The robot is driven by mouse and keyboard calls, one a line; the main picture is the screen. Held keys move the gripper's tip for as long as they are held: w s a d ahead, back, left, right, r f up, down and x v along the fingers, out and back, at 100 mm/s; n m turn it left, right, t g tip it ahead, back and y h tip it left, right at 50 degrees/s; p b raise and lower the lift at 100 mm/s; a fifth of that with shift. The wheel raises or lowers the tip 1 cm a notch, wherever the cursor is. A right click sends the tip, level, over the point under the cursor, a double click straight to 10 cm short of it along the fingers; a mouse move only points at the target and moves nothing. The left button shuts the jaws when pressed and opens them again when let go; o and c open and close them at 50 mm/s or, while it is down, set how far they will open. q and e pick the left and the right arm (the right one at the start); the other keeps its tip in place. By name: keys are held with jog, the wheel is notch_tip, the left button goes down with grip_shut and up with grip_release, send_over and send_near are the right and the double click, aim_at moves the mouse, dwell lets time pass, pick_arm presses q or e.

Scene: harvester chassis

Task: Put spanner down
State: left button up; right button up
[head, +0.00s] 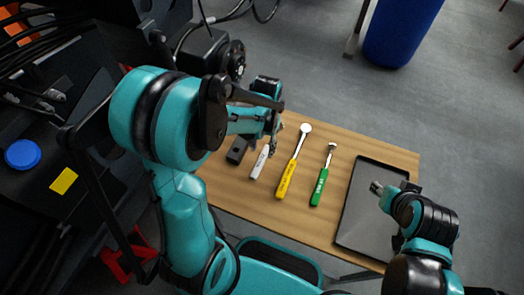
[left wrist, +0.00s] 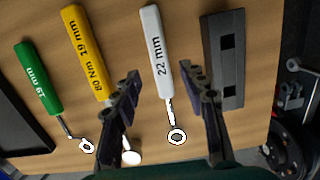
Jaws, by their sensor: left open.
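The white-handled 22 mm spanner (head: 260,163) lies on the wooden table; the left wrist view shows its handle (left wrist: 156,50) and ring end. My left gripper (head: 272,143) is above its ring end, which it hides in the head view. In the left wrist view the left gripper (left wrist: 159,74) is open, one finger on each side of the spanner, with gaps between. The yellow 80 Nm 19 mm wrench (head: 287,180) and the green 19 mm spanner (head: 319,188) lie beside it. My right gripper (head: 377,187) is over the dark tray; its jaws are too small to read.
A dark tray (head: 363,212) lies at the table's right end. A dark block with two recesses (left wrist: 222,60) lies right beside the white spanner in the left wrist view. Black machinery (head: 60,130) stands close on the left. A blue barrel (head: 400,30) stands behind the table (head: 235,198).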

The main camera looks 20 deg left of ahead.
pick_arm(q)
jog(key=s+r+t+p, duration=0.1)
jog(key=s+r+t, duration=0.3)
jog(key=r, duration=0.4)
jog(key=s+d+r+t+p, duration=0.1)
jog(key=s+r+t, duration=0.2)
jog(key=r, duration=0.5)
jog(key=shift+s+d+r+t, duration=0.15)
jog(key=shift+s+r+t, duration=0.2)
jog(key=shift+t, duration=0.35)
jog(key=shift+o, duration=0.5)
dwell(0.6)
